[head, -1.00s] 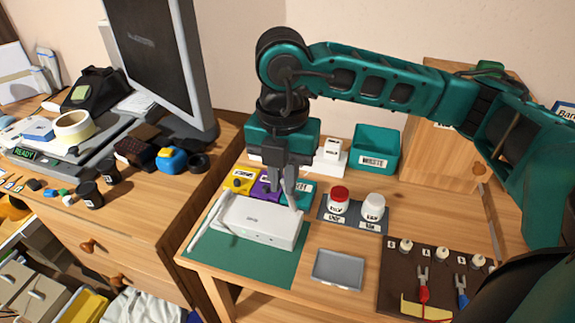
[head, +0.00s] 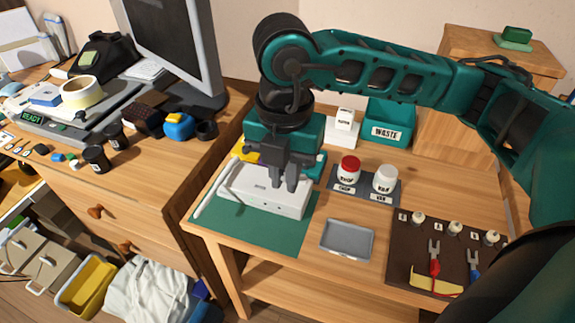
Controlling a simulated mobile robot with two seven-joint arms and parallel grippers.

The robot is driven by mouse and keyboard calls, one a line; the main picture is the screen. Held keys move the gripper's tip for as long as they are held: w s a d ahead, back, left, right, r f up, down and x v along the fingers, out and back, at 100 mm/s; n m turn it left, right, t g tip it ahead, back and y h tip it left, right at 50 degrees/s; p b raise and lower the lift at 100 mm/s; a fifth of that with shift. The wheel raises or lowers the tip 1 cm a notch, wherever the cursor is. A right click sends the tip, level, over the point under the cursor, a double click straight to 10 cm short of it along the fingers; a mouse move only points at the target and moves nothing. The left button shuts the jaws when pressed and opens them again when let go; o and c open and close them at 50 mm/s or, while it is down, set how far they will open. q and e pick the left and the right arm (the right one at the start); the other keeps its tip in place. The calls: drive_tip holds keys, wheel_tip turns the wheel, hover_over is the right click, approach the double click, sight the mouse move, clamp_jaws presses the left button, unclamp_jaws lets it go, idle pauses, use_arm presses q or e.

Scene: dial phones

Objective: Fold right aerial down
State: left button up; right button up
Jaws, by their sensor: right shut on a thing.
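The white router (head: 265,198) sits on a green mat (head: 240,229) on the right-hand desk. Its left aerial (head: 214,187) is a thin white stick slanting along the router's left side. My right gripper (head: 284,187) points down at the right part of the router, close over its top. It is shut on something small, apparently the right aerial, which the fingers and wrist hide. I cannot tell the aerial's angle. My left gripper is not in view.
A brown tool board (head: 409,254) is at the right, a teal waste bin (head: 391,122) behind.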

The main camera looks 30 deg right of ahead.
drive_tip(key=shift+s+a+f+b, duration=0.3)
drive_tip(key=shift+a+f+b, duration=0.1)
drive_tip(key=shift+f, duration=0.25)
drive_tip(key=shift+s+a+f+b, duration=0.25)
drive_tip(key=shift+f+b, duration=0.15)
drive_tip(key=shift+f, duration=0.2)
drive_tip(key=f+b, duration=0.2)
drive_tip(key=s+a+f+b, duration=0.1)
drive_tip(key=f+b, duration=0.3)
drive_tip(key=f, duration=0.1)
drive_tip(key=shift+s+a+b, duration=0.2)
drive_tip(key=shift+a+b, duration=0.1)
drive_tip(key=o, duration=0.6)
drive_tip(key=shift+o, duration=0.2)
drive_tip(key=shift+r, duration=0.15)
wheel_tip(320, 180, up, 6)
drive_tip(key=p, duration=0.4)
drive_tip(key=shift+p, duration=0.4)
